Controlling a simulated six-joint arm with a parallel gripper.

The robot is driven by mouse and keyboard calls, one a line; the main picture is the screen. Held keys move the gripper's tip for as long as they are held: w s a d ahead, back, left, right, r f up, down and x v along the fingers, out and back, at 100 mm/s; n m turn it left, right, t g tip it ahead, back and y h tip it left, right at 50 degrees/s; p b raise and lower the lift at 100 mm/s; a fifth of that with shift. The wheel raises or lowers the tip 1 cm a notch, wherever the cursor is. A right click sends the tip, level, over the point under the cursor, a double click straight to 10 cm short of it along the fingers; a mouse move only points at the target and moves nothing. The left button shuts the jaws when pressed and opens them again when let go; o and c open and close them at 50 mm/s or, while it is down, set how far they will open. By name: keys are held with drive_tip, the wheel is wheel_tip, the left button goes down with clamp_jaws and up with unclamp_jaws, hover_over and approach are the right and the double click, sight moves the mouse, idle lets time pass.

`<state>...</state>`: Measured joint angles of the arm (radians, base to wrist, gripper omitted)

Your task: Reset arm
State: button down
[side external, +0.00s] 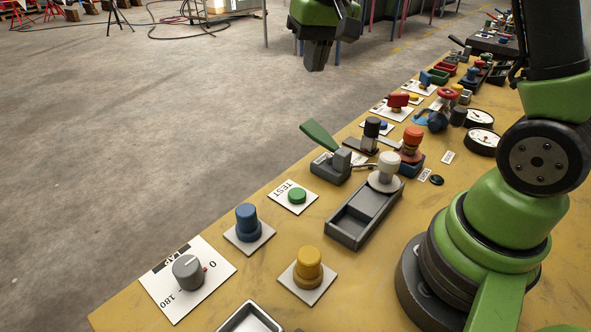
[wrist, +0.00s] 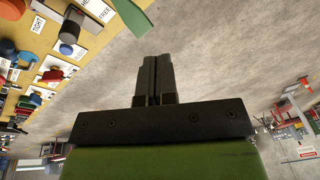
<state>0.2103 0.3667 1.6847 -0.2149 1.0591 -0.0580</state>
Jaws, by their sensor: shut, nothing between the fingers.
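My gripper (side external: 316,62) is at the top middle of the side view, raised over the grey floor beyond the far edge of the bench. Its dark fingers point down and are shut with nothing between them. In the wrist view the two fingers (wrist: 152,80) lie side by side, pressed together. A white flanged spool (side external: 388,170) stands at the far end of a dark grey tray (side external: 345,241) on the bench, well apart from my gripper.
The yellow bench (side external: 226,290) carries several controls: a grey dial (side external: 188,272), blue knob (side external: 247,220), yellow knob (side external: 308,265), green button (side external: 297,195) and a green-handled lever (side external: 320,137). More knobs and gauges (side external: 482,142) crowd farther back. The air around my gripper is clear.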

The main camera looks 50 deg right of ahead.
drive_tip(key=s+a+r+t+y, duration=0.1)
drive_tip(key=s+a+r+t, duration=0.1)
drive_tip(key=s, duration=0.7)
drive_tip(key=s+a+r+n+t, duration=0.1)
drive_tip(key=s+a+r+t, duration=0.2)
drive_tip(key=s+a, duration=0.3)
drive_tip(key=s+r, duration=0.1)
drive_tip(key=s, duration=0.2)
drive_tip(key=shift+s+a+r+y, duration=0.2)
drive_tip(key=shift+s+a+y, duration=0.2)
